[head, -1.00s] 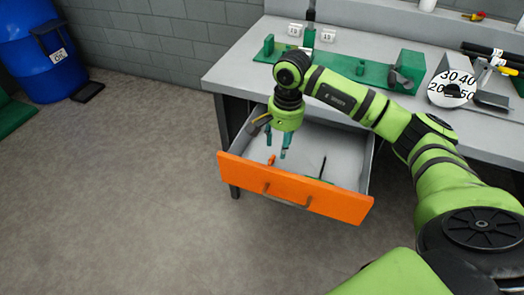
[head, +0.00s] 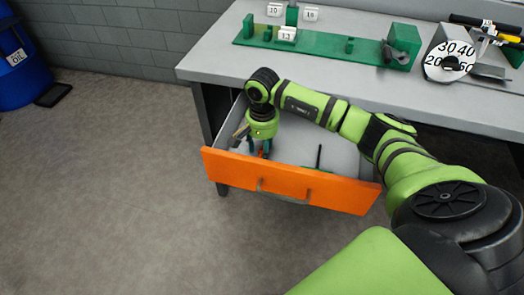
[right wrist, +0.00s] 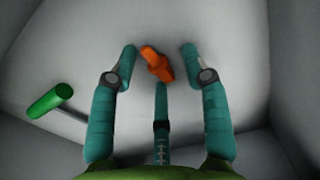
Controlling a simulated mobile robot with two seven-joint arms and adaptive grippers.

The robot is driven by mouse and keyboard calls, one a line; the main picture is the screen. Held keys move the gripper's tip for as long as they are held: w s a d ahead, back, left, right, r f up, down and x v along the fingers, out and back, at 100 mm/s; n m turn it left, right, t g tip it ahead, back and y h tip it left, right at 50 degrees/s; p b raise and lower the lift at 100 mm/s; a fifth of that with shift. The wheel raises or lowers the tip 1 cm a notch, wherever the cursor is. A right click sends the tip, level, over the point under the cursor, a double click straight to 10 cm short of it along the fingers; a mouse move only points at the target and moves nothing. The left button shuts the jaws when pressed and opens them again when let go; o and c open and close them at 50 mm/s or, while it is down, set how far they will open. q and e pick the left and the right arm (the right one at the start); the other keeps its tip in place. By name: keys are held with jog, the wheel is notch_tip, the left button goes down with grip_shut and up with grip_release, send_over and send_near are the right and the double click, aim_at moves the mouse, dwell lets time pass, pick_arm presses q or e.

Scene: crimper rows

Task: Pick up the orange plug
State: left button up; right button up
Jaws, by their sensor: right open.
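The orange plug (right wrist: 157,64) lies on the floor of the open drawer. In the right wrist view it sits between the spread fingertips of my right gripper (right wrist: 159,52), slightly tilted, with a gap to each side finger. In the head view the plug (head: 262,153) is mostly hidden behind my right gripper (head: 262,149), which points down into the left part of the drawer. My right gripper is open and empty. My left gripper is not in view.
The drawer's orange front (head: 290,184) and its walls surround the gripper. A green-handled tool (right wrist: 48,101) lies in the drawer. Above is the grey workbench (head: 222,66) with a green rack (head: 330,46) and a numbered white dial (head: 446,64).

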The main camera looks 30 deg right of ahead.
jog(key=c, duration=0.8)
jog(key=shift+r, duration=0.1)
